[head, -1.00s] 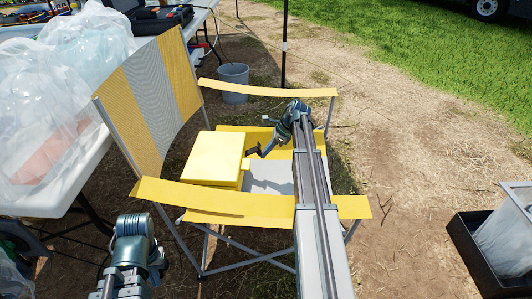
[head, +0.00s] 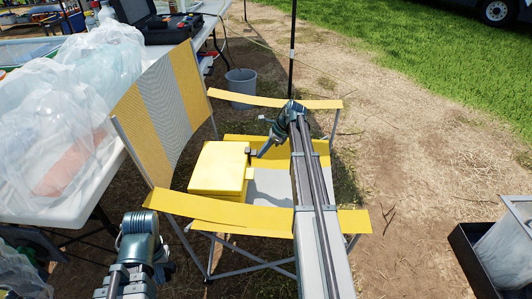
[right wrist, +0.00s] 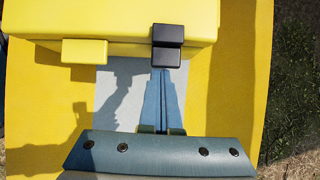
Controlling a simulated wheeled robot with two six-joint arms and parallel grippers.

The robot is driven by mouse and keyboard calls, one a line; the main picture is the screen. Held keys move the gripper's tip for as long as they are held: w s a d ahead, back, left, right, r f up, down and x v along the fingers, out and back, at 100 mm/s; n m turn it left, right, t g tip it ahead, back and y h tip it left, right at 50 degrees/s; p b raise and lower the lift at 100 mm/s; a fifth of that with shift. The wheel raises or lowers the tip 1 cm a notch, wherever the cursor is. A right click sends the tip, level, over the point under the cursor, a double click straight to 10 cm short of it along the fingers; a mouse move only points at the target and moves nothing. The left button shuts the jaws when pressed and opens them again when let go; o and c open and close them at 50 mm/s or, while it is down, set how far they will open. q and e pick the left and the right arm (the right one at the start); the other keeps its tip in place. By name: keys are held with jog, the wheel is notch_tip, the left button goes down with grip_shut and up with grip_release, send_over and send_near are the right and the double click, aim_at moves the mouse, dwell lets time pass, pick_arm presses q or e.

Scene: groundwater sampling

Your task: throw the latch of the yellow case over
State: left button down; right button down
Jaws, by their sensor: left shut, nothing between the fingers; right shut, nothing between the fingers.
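The yellow case (head: 219,168) sits with its lid down on the seat of the folding chair. In the right wrist view its front edge (right wrist: 90,22) runs across the top. A small yellow tab (right wrist: 84,52), seemingly the latch, sticks out from its front, left of my fingertips. My right gripper (head: 250,152) is shut and empty, its dark fingertips (right wrist: 167,45) at the case's front edge; I cannot tell whether they touch it. They cover part of the front. My left gripper (head: 162,270) is shut and empty at the lower left, away from the case.
The yellow and grey folding chair (head: 225,208) has armrests on both sides of the case. A white table (head: 70,205) with plastic bags stands at left. A grey bucket (head: 241,88) and a thin pole (head: 293,45) are behind. A black tray (head: 470,262) lies at right; bare ground between is open.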

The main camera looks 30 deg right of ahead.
pick_arm(q)
jog(key=shift+r, duration=0.3)
pick_arm(e)
jog(key=shift+w+a+r, duration=0.25)
jog(key=shift+w+a, duration=0.05)
jog(key=shift+a, duration=0.15)
pick_arm(q)
jog(key=shift+r+p, duration=0.15)
jog(key=shift+p, duration=0.15)
pick_arm(e)
jog(key=shift+r, duration=0.15)
pick_arm(q)
jog(key=shift+r+p, duration=0.65)
jog(key=shift+p, duration=0.05)
pick_arm(e)
jog(key=shift+r, duration=0.7)
